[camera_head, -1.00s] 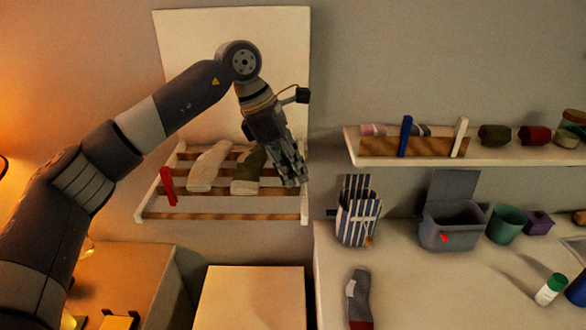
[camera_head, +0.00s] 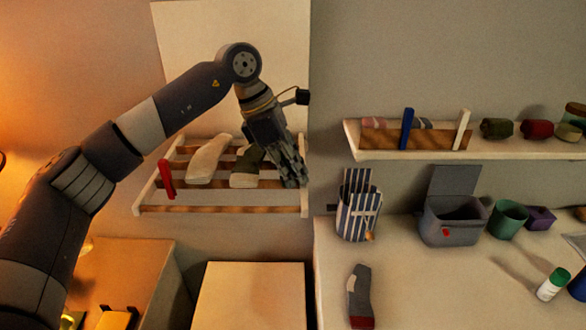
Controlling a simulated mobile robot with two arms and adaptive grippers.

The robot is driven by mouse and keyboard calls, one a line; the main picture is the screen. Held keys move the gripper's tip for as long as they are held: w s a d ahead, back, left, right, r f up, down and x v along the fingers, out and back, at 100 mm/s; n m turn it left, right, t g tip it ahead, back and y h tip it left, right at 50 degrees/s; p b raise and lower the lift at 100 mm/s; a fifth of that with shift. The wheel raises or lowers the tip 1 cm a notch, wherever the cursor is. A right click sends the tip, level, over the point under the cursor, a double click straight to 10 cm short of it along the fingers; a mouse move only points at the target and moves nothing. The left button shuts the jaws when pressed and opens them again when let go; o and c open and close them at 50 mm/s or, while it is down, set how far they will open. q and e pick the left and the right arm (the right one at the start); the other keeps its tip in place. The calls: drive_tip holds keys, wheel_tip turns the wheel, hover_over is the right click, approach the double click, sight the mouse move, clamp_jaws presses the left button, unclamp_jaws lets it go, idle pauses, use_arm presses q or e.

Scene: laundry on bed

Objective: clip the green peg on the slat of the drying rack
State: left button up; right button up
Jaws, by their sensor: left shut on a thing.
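The drying rack (camera_head: 224,209) is fixed to the wall, with brown wooden slats between white side rails. My left gripper (camera_head: 293,181) points down at the rack's right end, in front of the slats near the right rail. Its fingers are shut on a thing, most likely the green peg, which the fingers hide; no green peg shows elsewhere. I cannot tell whether it touches a slat. A red peg (camera_head: 166,179) is clipped at the rack's left. My right gripper is out of view.
A pale sock (camera_head: 207,159) and a dark green sock (camera_head: 246,168) hang on the rack, the green one close to my gripper. A wall shelf (camera_head: 420,155) with blue and white pegs is to the right. A striped bag (camera_head: 358,208) stands below it.

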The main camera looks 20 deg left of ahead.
use_arm(q)
drive_tip(key=shift+r, duration=0.1)
drive_tip(key=shift+r+p, duration=0.95)
drive_tip(key=shift+r, duration=0.3)
drive_tip(key=shift+f, duration=0.1)
